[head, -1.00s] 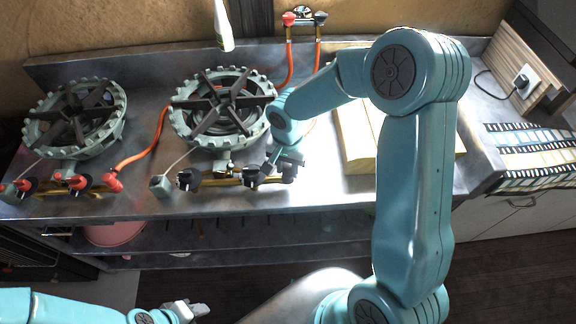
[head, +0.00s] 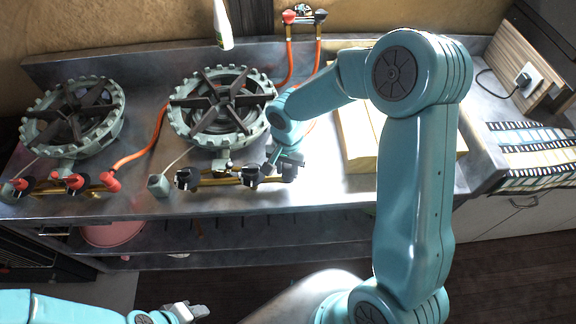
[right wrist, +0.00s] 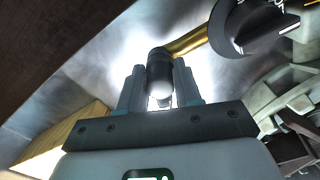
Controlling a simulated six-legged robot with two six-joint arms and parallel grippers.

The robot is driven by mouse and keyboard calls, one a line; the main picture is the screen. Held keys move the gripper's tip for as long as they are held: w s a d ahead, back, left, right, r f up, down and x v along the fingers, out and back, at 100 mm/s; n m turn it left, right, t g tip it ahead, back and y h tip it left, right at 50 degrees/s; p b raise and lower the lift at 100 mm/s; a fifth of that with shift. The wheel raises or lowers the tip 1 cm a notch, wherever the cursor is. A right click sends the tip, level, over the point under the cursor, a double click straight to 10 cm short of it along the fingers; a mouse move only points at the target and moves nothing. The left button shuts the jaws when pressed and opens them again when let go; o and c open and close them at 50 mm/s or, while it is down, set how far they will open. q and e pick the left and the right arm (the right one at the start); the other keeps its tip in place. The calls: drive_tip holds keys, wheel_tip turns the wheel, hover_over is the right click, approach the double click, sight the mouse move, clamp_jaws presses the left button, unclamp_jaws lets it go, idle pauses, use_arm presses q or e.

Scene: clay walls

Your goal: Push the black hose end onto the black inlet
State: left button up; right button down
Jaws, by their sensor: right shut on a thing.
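My right gripper (head: 289,164) is at the right end of the brass pipe of the middle burner. In the right wrist view its two fingers (right wrist: 161,90) are shut on the black hose end (right wrist: 160,72), a short dark cylinder. The brass pipe (right wrist: 188,41) meets the cylinder's far end at an angle. The black inlet at the pipe's end is hidden or merges with the black hose end, so I cannot tell how far they overlap. My left gripper (head: 188,311) is low in the head view, away from the counter, with its jaw gap unclear.
Black knobs (head: 252,175) sit on the pipe close left of my right gripper. The middle burner (head: 221,105) stands behind. An orange hose (head: 317,58) drops from the wall valves (head: 303,17) behind my right arm. A yellowish board (head: 357,135) lies to the right.

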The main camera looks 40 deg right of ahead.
drive_tip(key=shift+f, duration=0.15)
drive_tip(key=c, duration=0.7)
unclamp_jaws()
wheel_tip(320, 180, up, 16)
drive_tip(key=shift+r, duration=0.2)
